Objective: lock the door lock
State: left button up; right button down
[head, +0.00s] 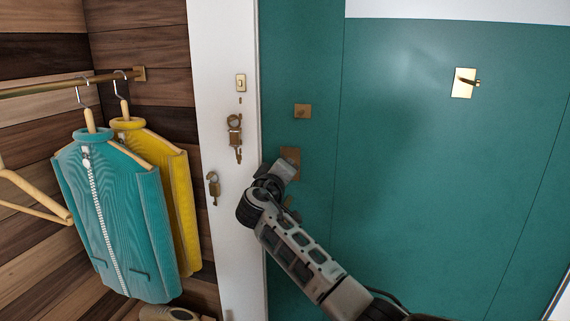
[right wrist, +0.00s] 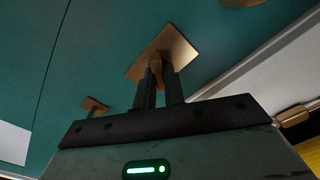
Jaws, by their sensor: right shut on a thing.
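The teal door (head: 420,180) has a brass lock plate (head: 291,156) near its left edge, partly hidden by my right gripper (head: 278,176). In the right wrist view the brass lock plate (right wrist: 178,50) carries a small brass turn piece (right wrist: 156,66). My right gripper (right wrist: 158,72) is shut on this turn piece, with one dark finger on each side. The bolt is not visible, so I cannot tell whether the lock is thrown. My left gripper is not in view.
The white frame (head: 222,50) carries a switch (head: 241,83) and hanging brass pieces (head: 235,135). Teal (head: 120,215) and yellow (head: 180,200) garments hang at left.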

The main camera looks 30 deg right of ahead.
jog(key=n+p, duration=0.1)
jog(key=n, duration=0.1)
jog(key=shift+n, duration=0.4)
jog(key=shift+n+p, duration=0.3)
jog(key=shift+n, duration=0.5)
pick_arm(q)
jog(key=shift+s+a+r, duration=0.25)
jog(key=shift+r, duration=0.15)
pick_arm(e)
jog(key=shift+f+n, duration=0.15)
jog(key=shift+n, duration=1.25)
jog(key=c, duration=1.5)
grip_release()
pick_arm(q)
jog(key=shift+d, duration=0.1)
pick_arm(e)
jog(key=shift+a, duration=0.1)
